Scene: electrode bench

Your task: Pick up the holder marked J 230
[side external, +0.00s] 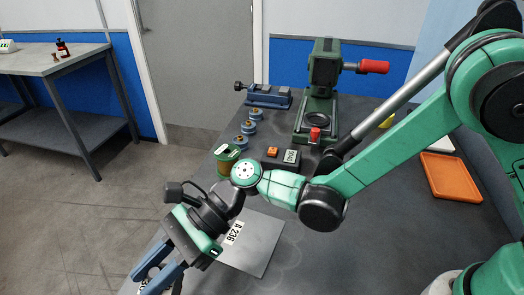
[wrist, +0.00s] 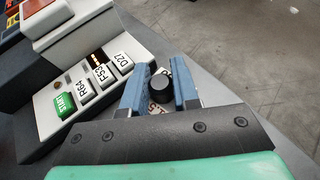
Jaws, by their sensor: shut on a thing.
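My gripper (side external: 157,277) is low at the bottom left in the side external view, over the front-left part of the bench. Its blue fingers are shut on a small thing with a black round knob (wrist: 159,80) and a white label. The label's writing is only partly visible, so I cannot read J 230 on it. In the wrist view my gripper (wrist: 161,72) has one finger on each side of this thing. Its lower part is hidden by the fingers and the gripper body. I cannot tell whether it is clear of the bench.
A control box with a green START button (wrist: 66,106) and several labelled keys stands left of my fingers in the wrist view. A grey plate (side external: 262,250) marked 236 lies behind my gripper. A green press (side external: 322,80), a blue vise (side external: 268,97) and an orange tray (side external: 450,178) stand farther back.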

